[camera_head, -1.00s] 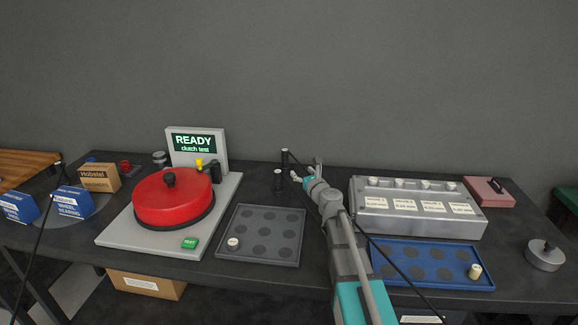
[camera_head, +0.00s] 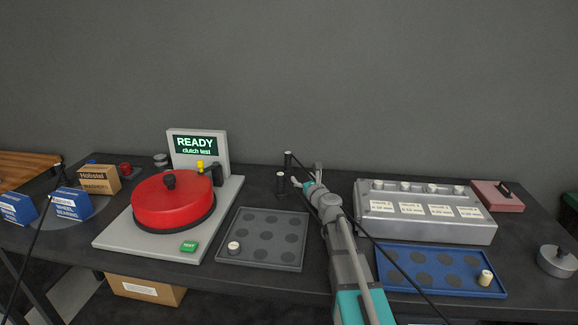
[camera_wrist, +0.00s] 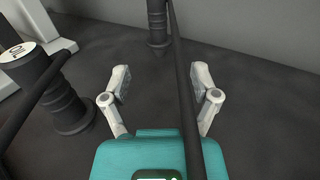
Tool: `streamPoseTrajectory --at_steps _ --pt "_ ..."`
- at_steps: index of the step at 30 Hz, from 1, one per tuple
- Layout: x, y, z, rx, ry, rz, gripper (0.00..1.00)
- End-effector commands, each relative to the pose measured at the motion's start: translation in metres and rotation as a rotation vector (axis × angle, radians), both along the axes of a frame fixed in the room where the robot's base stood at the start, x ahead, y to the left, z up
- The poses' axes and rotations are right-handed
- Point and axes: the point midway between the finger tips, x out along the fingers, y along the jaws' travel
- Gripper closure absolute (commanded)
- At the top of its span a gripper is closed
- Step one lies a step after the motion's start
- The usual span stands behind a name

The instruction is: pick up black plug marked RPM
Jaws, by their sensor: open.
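Two black plugs with pale tops stand upright on the dark bench, a rear one (camera_head: 288,161) and a front one (camera_head: 281,184). My gripper (camera_wrist: 161,76) is open and empty, just right of the plugs in the head view (camera_head: 306,180). The left plug is outside its fingers.
Black cables (camera_wrist: 184,85) run close by; one crosses the wrist view between the fingers. A grey tray (camera_head: 262,227) and the red-drum tester (camera_head: 172,203) lie left. A metal box (camera_head: 425,226) and blue tray (camera_head: 440,284) lie right. The wall is behind.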

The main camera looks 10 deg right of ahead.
Motion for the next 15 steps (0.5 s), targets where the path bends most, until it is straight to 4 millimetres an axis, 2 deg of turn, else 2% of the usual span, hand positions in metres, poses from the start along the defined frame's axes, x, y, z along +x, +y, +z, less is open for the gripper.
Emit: streamPoseTrajectory --at_steps 1,9,15 --pt "0.01 0.002 0.0 0.0 0.0 0.001 0.22" --pt "0.049 0.011 0.0 0.0 0.0 -0.001 0.22" --pt "0.067 0.015 0.0 0.0 0.0 -0.001 0.22"
